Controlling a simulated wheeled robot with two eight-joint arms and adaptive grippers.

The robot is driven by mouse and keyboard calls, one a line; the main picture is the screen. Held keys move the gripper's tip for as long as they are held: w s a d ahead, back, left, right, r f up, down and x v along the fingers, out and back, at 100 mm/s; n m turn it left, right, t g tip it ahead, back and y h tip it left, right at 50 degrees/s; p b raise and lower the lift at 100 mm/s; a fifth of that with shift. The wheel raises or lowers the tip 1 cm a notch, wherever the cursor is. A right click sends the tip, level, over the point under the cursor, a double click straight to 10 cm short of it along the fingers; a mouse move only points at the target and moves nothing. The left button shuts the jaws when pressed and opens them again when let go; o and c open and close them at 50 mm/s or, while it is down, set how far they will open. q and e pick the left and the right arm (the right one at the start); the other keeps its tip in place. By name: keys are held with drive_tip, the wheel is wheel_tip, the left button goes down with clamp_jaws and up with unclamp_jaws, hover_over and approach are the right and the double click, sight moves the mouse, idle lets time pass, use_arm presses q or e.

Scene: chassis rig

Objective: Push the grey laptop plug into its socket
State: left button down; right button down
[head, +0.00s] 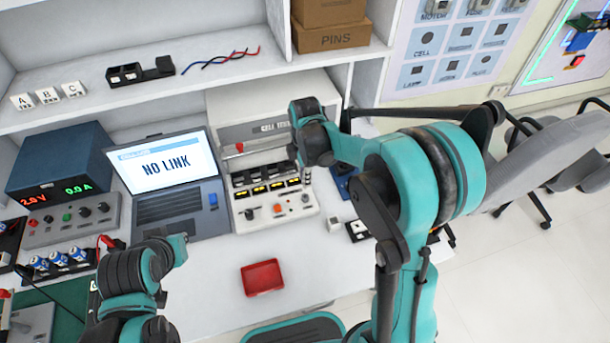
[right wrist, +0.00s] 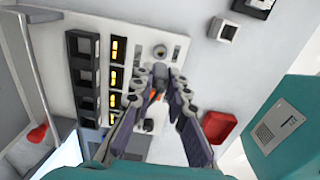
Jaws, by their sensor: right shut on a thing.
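My right gripper (right wrist: 160,76) is shut in the right wrist view, its fingertips close together over the front panel of the cell tester (head: 265,138). What it grips, taken as the grey laptop plug, is mostly hidden between the fingers. In the head view my right wrist covers part of the tester's right side. A round light fitting (right wrist: 160,52) on the panel lies just beyond the fingertips; I cannot tell if it is the socket. The laptop (head: 170,180) stands open left of the tester and reads NO LINK.
A red tray (head: 262,277) lies on the bench in front of the tester. A power supply (head: 60,158) stands left of the laptop. A small white block (head: 334,224) sits right of the tester. The bench around the red tray is clear.

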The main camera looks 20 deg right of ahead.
drive_tip(key=shift+f+b, duration=1.1)
drive_tip(key=shift+f, duration=0.7)
drive_tip(key=shift+f+b, duration=1.05)
drive_tip(key=shift+f, duration=0.3)
drive_tip(key=c, duration=1.4)
unclamp_jaws()
wheel_tip(320, 180, up, 12)
drive_tip(key=shift+r, duration=0.1)
